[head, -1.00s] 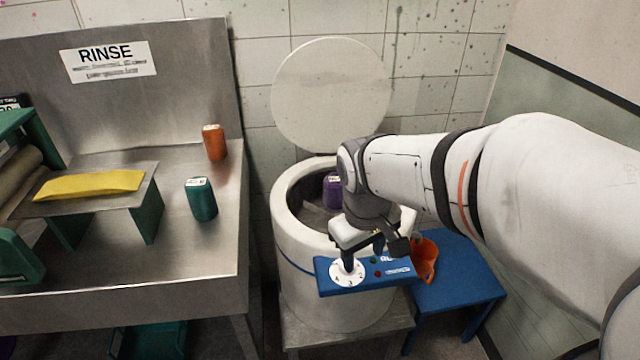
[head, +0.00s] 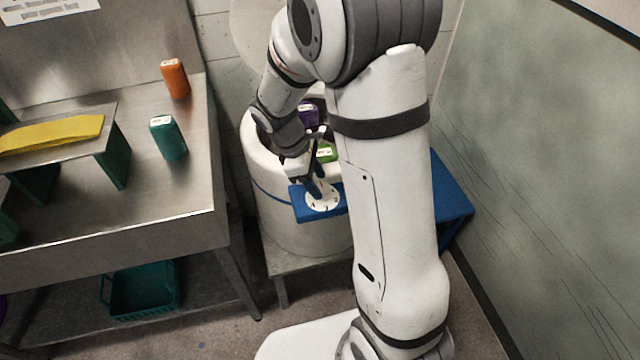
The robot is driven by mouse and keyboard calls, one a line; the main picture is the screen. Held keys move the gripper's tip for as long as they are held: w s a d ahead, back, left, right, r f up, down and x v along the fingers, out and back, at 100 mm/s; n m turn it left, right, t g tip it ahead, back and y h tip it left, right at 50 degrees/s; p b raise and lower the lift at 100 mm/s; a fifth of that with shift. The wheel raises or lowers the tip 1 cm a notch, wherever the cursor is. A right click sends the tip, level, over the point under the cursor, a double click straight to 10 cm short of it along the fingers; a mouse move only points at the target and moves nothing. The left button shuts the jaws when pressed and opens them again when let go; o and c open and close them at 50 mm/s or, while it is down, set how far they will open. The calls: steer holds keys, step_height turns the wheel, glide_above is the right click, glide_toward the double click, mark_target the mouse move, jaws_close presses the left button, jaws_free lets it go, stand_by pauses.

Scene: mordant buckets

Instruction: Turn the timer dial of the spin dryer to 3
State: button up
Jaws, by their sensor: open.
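The spin dryer (head: 268,200) is a white drum with a blue control panel (head: 301,209) on its front. The white round timer dial (head: 325,203) sits on this panel, with dark marks around its face. My gripper (head: 316,190) is open, with its dark fingers pointing down at the dial's upper left part. I cannot tell whether the fingers touch the knob or where the dial points. The right part of the panel is hidden behind my arm.
A steel rinse bench (head: 170,210) stands at the left with an orange bottle (head: 175,79), a teal bottle (head: 168,138) and a yellow cloth (head: 50,134). A teal crate (head: 142,291) is below it. A blue stool (head: 451,200) is at the right, near the wall.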

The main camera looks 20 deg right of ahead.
steer(key=shift+x, duration=1.2)
steer(key=c, duration=0.7)
